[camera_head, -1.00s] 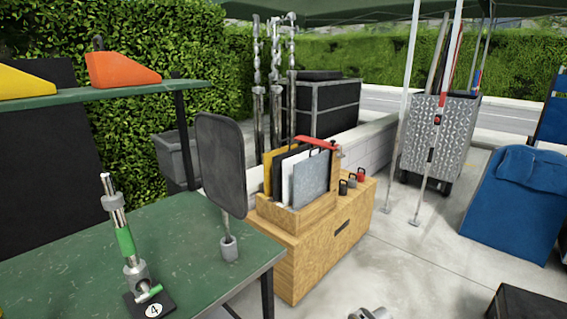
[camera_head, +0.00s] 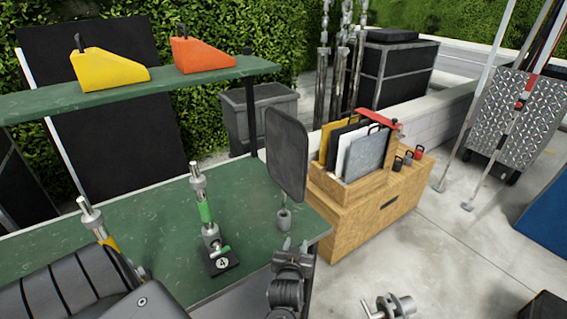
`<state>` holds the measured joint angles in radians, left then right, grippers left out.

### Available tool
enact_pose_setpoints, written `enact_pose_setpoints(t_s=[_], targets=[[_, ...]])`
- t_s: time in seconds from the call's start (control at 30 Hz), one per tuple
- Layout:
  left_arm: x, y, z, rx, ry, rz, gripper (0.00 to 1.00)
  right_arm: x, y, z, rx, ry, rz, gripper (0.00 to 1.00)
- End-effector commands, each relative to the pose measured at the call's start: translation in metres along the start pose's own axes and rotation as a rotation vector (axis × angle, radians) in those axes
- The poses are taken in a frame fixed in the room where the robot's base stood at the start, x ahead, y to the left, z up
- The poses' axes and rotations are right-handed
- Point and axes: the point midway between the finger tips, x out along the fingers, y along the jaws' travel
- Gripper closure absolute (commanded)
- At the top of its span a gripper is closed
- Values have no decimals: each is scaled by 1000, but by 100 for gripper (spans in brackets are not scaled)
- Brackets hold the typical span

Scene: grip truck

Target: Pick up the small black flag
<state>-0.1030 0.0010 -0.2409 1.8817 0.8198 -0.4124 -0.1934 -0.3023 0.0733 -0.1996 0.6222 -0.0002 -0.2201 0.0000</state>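A small black flag (camera_head: 287,153), a dark rounded panel on a short stem, stands upright in a grey socket (camera_head: 284,219) at the right end of the green table (camera_head: 160,240). Another black panel (camera_head: 342,140) stands in the wooden box among yellow, white and grey ones, mostly hidden. My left gripper (camera_head: 295,246) is at the bottom centre, just in front of the table's right edge and below the flag, apart from it. Its fingers point up and away; their gap is too small to judge. My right gripper is not in view.
A green-banded metal stand (camera_head: 206,215) on a base marked 4 stands left of the flag. A shelf (camera_head: 130,92) holds yellow and orange wedges. The wooden cabinet (camera_head: 365,220) stands close on the right. A silver metal piece (camera_head: 390,306) is at the bottom right; open floor lies beyond.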

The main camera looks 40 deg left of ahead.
Motion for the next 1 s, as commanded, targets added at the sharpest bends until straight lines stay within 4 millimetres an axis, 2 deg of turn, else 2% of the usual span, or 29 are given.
enact_pose_setpoints(t_s=[0.03,0.1,0.23,0.47,0.8,1.0], targets=[[4,-5,-30,-33,77,-64,63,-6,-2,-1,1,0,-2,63],[7,-14,-51,-49,156,-146,63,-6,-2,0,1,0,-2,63],[8,-25,-73,-58,246,-247,63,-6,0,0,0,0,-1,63],[9,-30,-82,-56,280,-287,63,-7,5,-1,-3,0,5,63],[52,-43,-95,-53,278,-286,63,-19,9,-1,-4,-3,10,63],[59,-45,-95,-57,276,-284,63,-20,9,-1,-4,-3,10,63]])
